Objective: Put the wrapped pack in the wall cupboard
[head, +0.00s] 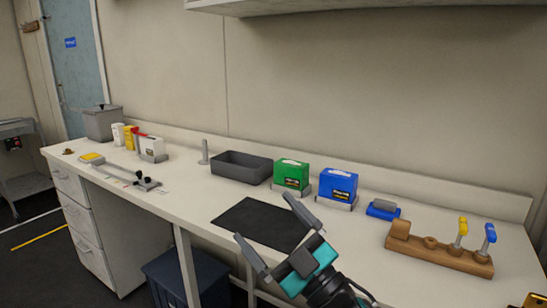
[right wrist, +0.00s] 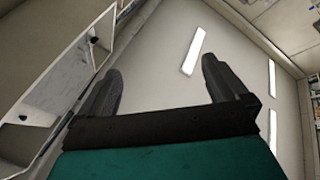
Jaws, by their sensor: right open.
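My right gripper (head: 268,220) is open, with nothing between its fingers. In the head view it shows over the front of the bench, its fingers overlapping the black mat. In the right wrist view its two fingers (right wrist: 164,88) stand wide apart against the ceiling. The underside of a wall cupboard (head: 330,3) runs along the top edge of the head view; its front and inside are out of that view. My left gripper is not in view.
A black mat (head: 245,222) lies on the bench. Behind it stand a grey tray (head: 240,177), a green box (head: 291,174) and a blue box (head: 338,184). A wooden rack (head: 440,250) is at right. A pale framed structure (right wrist: 62,85) shows left in the wrist view.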

